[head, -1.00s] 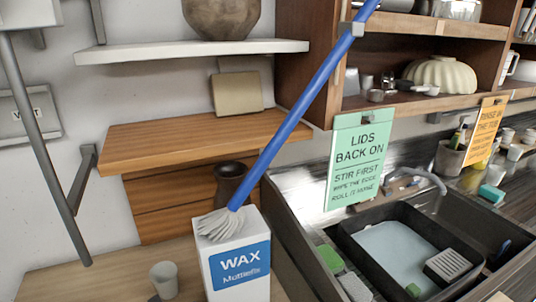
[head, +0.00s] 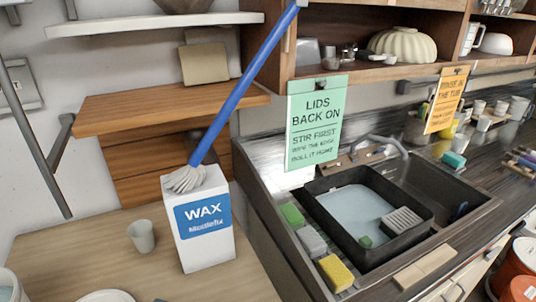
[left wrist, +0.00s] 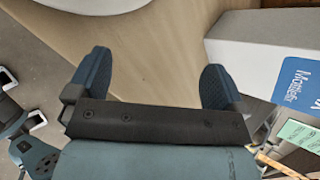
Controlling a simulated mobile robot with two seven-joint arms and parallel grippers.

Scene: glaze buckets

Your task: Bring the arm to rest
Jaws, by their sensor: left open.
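My left gripper (left wrist: 157,82) shows in the left wrist view. Its two dark blue fingers stand wide apart with nothing between them. Beyond the fingers lies the wooden tabletop (left wrist: 165,40). The white wax box (left wrist: 262,42) is to the right of the fingers, apart from them. Neither gripper shows in the head view, and my right gripper is in no view.
In the head view the wax box (head: 205,225) stands on the table (head: 80,240), with a blue-handled mop (head: 235,95) leaning over it. A grey cup (head: 142,236) is to its left. A sink with a black tub (head: 420,228) is at right.

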